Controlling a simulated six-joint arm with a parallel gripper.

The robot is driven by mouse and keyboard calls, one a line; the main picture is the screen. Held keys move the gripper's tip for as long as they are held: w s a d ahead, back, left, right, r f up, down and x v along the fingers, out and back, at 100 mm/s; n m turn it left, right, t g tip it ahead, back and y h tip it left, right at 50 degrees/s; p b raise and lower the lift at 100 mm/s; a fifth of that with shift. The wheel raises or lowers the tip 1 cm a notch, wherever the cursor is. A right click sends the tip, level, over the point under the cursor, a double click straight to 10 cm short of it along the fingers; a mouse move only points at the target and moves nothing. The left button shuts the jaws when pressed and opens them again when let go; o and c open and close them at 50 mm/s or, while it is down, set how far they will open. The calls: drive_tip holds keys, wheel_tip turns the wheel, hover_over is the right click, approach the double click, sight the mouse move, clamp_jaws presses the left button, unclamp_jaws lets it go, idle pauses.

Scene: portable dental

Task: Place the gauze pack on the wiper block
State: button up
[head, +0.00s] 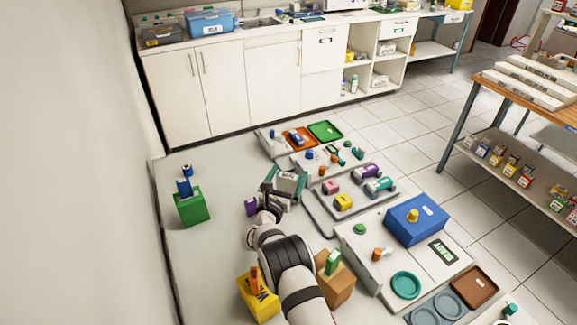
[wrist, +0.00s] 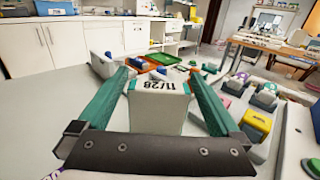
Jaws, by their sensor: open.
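A pale block marked 11/28 (wrist: 158,106) stands between the fingers of my gripper (wrist: 158,78) in the wrist view. It may be the gauze pack, but the label does not settle this. In the head view the same pale block (head: 287,182) sits between my teal fingers (head: 284,178). My gripper is open around it; finger contact is unclear. I cannot tell which block is the wiper block. Candidates are a yellow block (head: 257,298) with dark lettering and an orange piece, a brown block (head: 338,290) with a green piece, and a green block (head: 192,208) with a blue piece.
Panels with pink, yellow and teal pieces lie to the right, with a blue box (head: 417,222) beyond. An orange tray (head: 301,139) and a green tray (head: 325,131) lie at the far end. The left surface is mostly clear.

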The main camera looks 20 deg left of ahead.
sight(288, 175)
wheel_tip(288, 175, up, 4)
drive_tip(key=shift+r, duration=0.15)
drive_tip(key=s+d+r+m+g+h, duration=0.1)
drive_tip(key=d+r+m+g+h, duration=0.2)
drive_tip(key=d, duration=0.4)
drive_tip(key=d+r+m+h, duration=0.3)
drive_tip(key=d+m, duration=0.2)
drive_tip(key=d, duration=0.1)
drive_tip(key=s+d+r+m+g+h, duration=0.1)
drive_tip(key=d+r+m+g+h, duration=0.2)
drive_tip(key=d, duration=0.4)
drive_tip(key=s+d+r+m+g+h, duration=0.1)
drive_tip(key=s+d+r+m+g, duration=0.25)
drive_tip(key=s+d+m, duration=0.55)
drive_tip(key=s+d+m+g+y, duration=0.2)
drive_tip(key=s+d+m+g, duration=0.25)
drive_tip(key=s, duration=0.45)
drive_tip(key=s+d+m+g+y, duration=0.1)
drive_tip(key=s+d+m+g, duration=0.2)
drive_tip(key=s+d+m, duration=0.45)
drive_tip(key=s+a+f+m+y, duration=0.1)
drive_tip(key=s+a+m+y, duration=0.3)
drive_tip(key=s, duration=0.5)
drive_tip(key=s+a+f+m+g+y, duration=0.1)
drive_tip(key=s+a+m+y, duration=0.3)
drive_tip(key=s+a, duration=0.4)
drive_tip(key=shift+s+a+f+m+y, duration=0.15)
drive_tip(key=shift+s+f+m+y, duration=0.3)
drive_tip(key=shift+s+m, duration=0.6)
